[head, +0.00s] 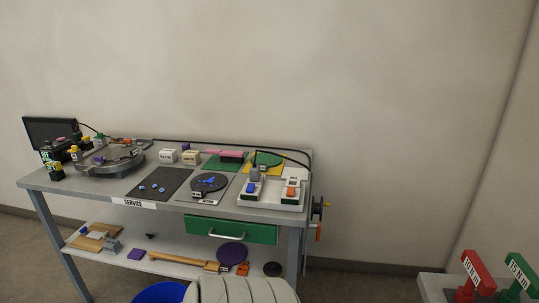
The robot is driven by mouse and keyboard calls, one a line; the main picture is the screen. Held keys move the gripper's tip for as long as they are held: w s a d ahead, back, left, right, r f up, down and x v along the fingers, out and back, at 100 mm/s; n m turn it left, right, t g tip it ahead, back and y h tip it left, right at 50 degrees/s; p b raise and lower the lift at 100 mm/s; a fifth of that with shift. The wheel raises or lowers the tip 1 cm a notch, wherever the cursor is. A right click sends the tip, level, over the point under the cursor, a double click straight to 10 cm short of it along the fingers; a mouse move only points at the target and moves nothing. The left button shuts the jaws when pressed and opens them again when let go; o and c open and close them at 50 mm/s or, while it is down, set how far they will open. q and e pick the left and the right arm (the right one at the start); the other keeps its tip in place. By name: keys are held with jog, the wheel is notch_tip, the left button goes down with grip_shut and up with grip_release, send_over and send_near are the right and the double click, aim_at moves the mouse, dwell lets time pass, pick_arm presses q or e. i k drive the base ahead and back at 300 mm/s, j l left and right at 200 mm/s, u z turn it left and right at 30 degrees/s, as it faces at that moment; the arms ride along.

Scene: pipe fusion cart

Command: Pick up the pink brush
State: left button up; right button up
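The pink brush (229,153) lies on a green mat (211,164) toward the back of the cart's top, right of centre. Its handle is pink, and a darker block, perhaps its bristles, shows below it. Nothing covers it. Neither of my grippers shows in the head view.
The grey cart (222,211) stands against a wall. Around the brush are two small pale boxes (191,158), a yellow mat (275,169), a dark round plate (218,187) and a white tray (271,200). A black cable (262,147) runs behind. A blue bucket (159,294) stands in front.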

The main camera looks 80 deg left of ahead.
aim_at(225, 156)
jog(key=i+u, duration=0.15)
jog(key=u, duration=1.75)
